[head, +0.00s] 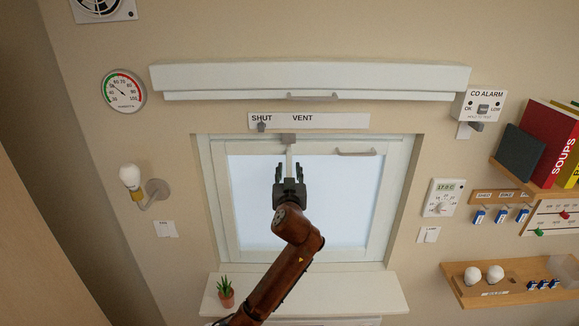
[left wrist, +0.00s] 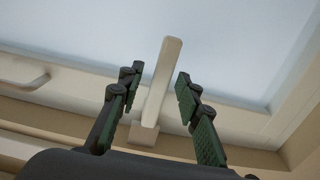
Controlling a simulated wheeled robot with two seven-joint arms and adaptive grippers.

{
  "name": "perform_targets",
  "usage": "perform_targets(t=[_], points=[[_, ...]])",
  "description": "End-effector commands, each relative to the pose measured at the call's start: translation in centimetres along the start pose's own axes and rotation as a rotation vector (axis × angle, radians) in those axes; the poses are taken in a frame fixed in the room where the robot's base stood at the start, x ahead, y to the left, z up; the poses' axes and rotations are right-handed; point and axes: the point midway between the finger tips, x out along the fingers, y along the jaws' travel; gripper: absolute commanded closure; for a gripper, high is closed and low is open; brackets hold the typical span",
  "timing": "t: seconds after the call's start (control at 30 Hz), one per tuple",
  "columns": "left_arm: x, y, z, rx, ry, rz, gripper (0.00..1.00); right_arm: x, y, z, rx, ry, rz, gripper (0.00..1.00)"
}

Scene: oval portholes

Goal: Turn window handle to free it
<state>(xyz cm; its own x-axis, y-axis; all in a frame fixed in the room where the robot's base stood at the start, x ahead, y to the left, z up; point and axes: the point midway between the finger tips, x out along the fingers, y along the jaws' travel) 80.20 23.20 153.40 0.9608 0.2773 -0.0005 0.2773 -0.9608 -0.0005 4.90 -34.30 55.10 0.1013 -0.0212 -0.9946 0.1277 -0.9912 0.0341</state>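The window handle (head: 289,152) is a pale lever hanging down from a grey mount at the top of the white window frame (head: 375,230). My left gripper (head: 289,169) is in front of the upper pane, its fingers pointing up at the handle. In the left wrist view the handle (left wrist: 163,72) stands between the two spread fingers of the left gripper (left wrist: 158,82), with a gap on each side. The handle's mount (left wrist: 143,133) shows below, near the frame. The window appears closed. My right gripper is in neither view.
Above the window is a SHUT/VENT strip (head: 340,120) with a slider knob (head: 262,127), under a white blind box (head: 310,77). A pull bar (head: 356,152) is on the frame to the right. A potted plant (head: 225,291) stands on the sill (head: 350,294).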

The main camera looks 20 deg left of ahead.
Motion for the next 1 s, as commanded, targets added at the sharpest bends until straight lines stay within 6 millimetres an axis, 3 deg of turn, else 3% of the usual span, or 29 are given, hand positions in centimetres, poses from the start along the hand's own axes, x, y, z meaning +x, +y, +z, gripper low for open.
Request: perform_targets(t=[0.37,0.8,1.0], points=[[0.69,-0.04,0.07,0.000,0.000,0.000,0.68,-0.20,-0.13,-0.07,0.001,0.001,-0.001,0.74],[0.67,-0.01,0.07,0.000,0.000,0.000,0.98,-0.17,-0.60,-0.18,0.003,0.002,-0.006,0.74],[0.67,-0.01,0.07,0.000,-0.001,0.000,1.00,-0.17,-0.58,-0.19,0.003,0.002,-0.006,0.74]])
